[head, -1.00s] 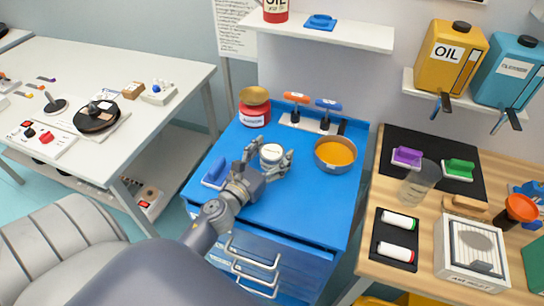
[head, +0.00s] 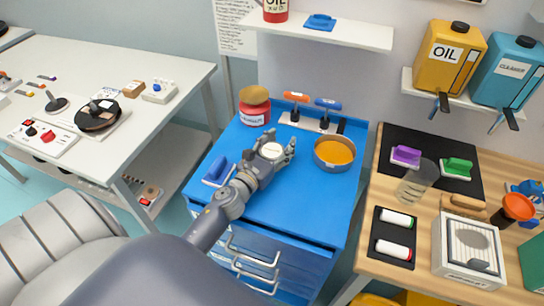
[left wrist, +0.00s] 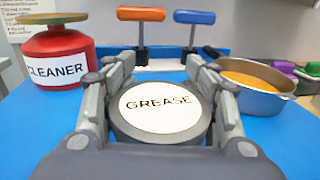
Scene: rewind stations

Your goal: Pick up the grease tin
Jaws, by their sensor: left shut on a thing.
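The grease tin (left wrist: 160,108) is a round tin with a white lid marked GREASE. It sits between the two fingers of my left gripper (left wrist: 165,75) in the left wrist view, with a finger against each side. In the head view the tin (head: 271,150) shows as a white lid over the blue cabinet top (head: 290,205). My left gripper (head: 275,147) is shut on it there. I cannot tell whether the tin's base touches the cabinet top. My right gripper is not in view.
A red cleaner can (head: 255,110) stands behind left of the tin. A metal pan (head: 334,153) with orange contents is close on the right. Orange-handled (head: 296,97) and blue-handled (head: 328,103) tools stand behind. A blue block (head: 219,170) lies at the left edge.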

